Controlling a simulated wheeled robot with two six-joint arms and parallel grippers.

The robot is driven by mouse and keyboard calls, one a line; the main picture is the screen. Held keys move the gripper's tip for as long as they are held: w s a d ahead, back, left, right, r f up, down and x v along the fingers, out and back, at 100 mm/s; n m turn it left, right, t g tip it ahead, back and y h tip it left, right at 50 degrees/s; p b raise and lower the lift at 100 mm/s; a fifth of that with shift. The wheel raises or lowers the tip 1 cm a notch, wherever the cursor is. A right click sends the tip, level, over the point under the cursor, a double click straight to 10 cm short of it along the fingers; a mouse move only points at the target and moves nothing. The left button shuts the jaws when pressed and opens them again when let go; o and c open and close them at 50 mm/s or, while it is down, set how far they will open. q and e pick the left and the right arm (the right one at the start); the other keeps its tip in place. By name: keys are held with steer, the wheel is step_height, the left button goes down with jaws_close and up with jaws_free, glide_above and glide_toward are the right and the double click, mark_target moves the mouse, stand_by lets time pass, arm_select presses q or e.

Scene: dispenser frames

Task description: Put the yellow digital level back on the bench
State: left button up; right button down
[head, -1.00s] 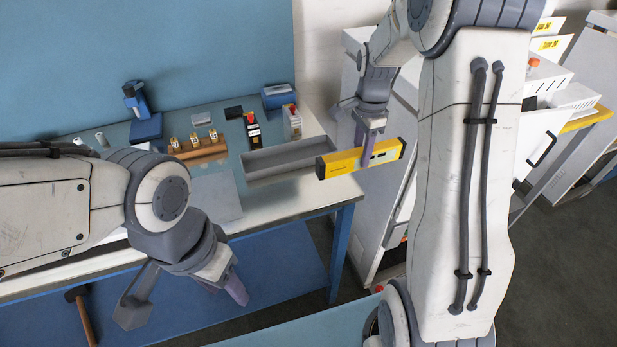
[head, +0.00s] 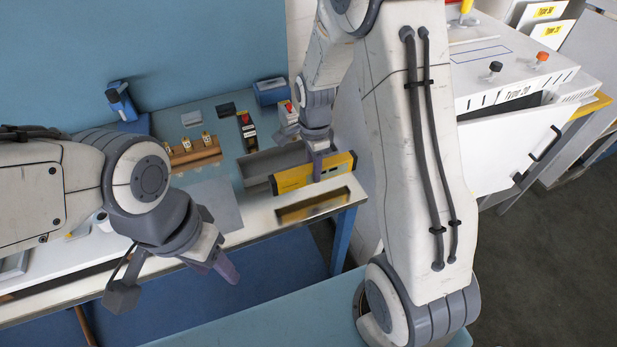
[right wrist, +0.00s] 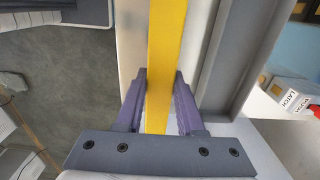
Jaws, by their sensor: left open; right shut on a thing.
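The yellow digital level (head: 296,178) is held level by my right gripper (head: 317,172), over the right end of the bench (head: 258,220), in front of the grey tray. In the right wrist view the level (right wrist: 165,60) runs lengthwise between the two purple fingers of the right gripper (right wrist: 161,105). A yellowish reflection shows on the bench's front strip below it; I cannot tell whether the level touches the bench. My left gripper (head: 225,268) is open and empty in front of the bench; its fingers partly overlap in view.
A grey open tray (head: 262,165) lies right behind the level. Behind it are a black-and-red device (head: 246,132), a blue box (head: 271,92) and a wooden rack (head: 193,153). A white cabinet (head: 515,150) stands to the right. A grey plate (head: 210,203) lies left of the tray.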

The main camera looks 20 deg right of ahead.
mark_target(309, 182)
steer(key=shift+s+a+f, duration=0.1)
steer(key=shift+a+f, duration=0.3)
steer(key=shift+a, duration=0.2)
step_height(309, 182, down, 3)
steer(key=shift+f+p, duration=0.2)
steer(key=shift+p, duration=0.35)
steer(key=shift+f, duration=0.25)
steer(key=shift+f, duration=0.15)
steer(key=c, duration=0.5)
jaws_free()
